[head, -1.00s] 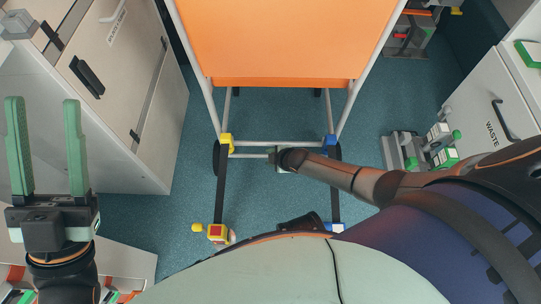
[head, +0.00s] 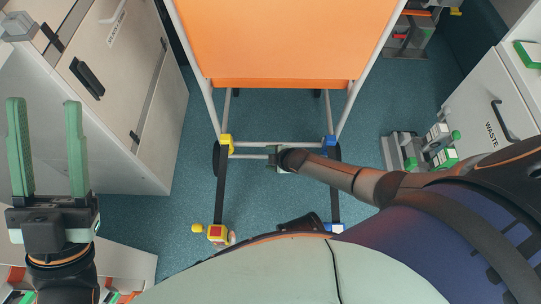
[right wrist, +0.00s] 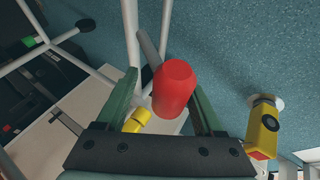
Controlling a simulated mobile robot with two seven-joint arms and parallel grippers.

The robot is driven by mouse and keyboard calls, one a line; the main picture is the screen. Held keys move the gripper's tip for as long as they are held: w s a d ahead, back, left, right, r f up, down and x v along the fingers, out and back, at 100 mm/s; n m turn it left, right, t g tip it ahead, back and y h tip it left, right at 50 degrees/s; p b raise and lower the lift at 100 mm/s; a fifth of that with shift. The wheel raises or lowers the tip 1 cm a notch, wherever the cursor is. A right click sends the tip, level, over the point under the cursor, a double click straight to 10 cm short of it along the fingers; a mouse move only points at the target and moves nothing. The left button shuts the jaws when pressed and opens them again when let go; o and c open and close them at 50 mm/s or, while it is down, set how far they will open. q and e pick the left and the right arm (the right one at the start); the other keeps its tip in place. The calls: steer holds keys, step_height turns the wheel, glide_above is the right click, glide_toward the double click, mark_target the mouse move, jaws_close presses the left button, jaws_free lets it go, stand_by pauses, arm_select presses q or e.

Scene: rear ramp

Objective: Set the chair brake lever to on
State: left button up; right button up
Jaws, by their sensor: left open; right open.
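The chair (head: 285,40) has an orange panel and pale metal tubes and stands at the top centre of the head view. In the right wrist view a lever with a red grip (right wrist: 173,90) on a grey rod stands between the green fingers of my right gripper. The fingers are open, and I cannot tell whether they touch the grip. In the head view my right gripper (head: 272,155) is low by the chair's cross tube, mostly hidden under its own wrist. My left gripper (head: 43,105) is open and empty at the far left, away from the chair.
A yellow block (right wrist: 263,130) with a red face is right of the red grip, and a yellow cylinder (right wrist: 137,120) is left of it. A pale cabinet (head: 125,100) stands left, a waste cabinet (head: 490,110) right.

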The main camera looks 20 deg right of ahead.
arm_select(q)
step_height(320, 180, up, 9)
steer(key=a+p, duration=0.1)
steer(key=p, duration=0.7)
steer(key=shift+s+r+m+t+p, duration=0.2)
steer(key=shift+m+t+p, duration=0.1)
steer(key=shift+t, duration=0.1)
arm_select(e)
steer(key=v, duration=1.2)
steer(key=shift+r, duration=0.15)
